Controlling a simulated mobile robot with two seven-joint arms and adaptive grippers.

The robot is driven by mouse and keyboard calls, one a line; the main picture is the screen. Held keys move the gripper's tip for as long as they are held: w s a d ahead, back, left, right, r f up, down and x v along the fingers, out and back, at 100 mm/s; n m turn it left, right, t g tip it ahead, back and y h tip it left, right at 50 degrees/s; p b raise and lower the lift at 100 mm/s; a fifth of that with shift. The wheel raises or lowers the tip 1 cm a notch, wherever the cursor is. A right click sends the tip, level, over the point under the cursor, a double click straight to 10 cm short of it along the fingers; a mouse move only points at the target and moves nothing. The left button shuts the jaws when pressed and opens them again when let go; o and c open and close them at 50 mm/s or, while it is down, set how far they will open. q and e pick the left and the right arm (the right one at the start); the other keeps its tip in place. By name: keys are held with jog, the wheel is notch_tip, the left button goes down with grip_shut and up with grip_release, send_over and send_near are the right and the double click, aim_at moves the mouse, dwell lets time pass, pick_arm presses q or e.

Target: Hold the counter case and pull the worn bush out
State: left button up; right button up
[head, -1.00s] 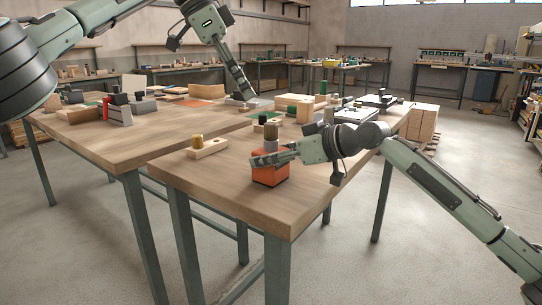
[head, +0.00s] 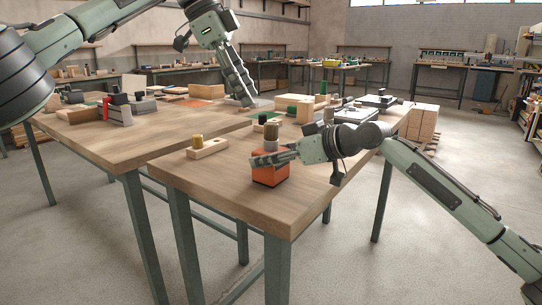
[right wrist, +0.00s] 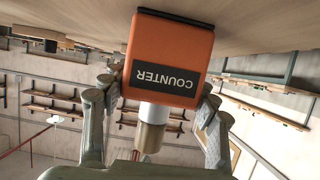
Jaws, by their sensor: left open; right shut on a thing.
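The counter case (head: 270,175) is an orange box standing on the near table. In the right wrist view the case (right wrist: 168,45) appears upside down with its dark COUNTER label. My right gripper (head: 268,158) is shut on the upper part of the case, with a finger on each side in the wrist view (right wrist: 155,105). A white and tan cylinder (right wrist: 151,130) stands out of the top of the case; I cannot tell whether it is the worn bush. My left gripper (head: 248,100) is open over the far part of the tables, well away from the case.
A brass-coloured cylinder (head: 197,141) stands on a wooden block (head: 212,149) left of the case. Wooden boxes, a green cylinder (head: 292,110) and dark fixtures crowd the back of the tables. The near table's front (head: 230,190) is clear.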

aim_at(269, 124)
pick_arm(q)
jog(key=m, duration=0.6)
jog(key=s+d+f+m+t+y, duration=0.1)
jog(key=m, duration=0.4)
jog(key=d+f+m+t, duration=0.1)
jog(key=m, duration=0.5)
jog(key=shift+s+d+f+m, duration=0.1)
jog(key=shift+s+f+m, duration=0.15)
jog(key=shift+s+m, duration=0.05)
jog(key=m, duration=0.2)
jog(key=m+t, duration=0.1)
jog(key=m, duration=0.1)
jog(key=d+m+t, duration=0.1)
jog(key=m, duration=0.1)
jog(key=shift+s+m, duration=0.2)
jog(key=shift+m, duration=0.1)
jog(key=shift+y, duration=0.3)
jog(key=shift+x, duration=3.6)
jog(key=shift+c, duration=0.3)
grip_shut()
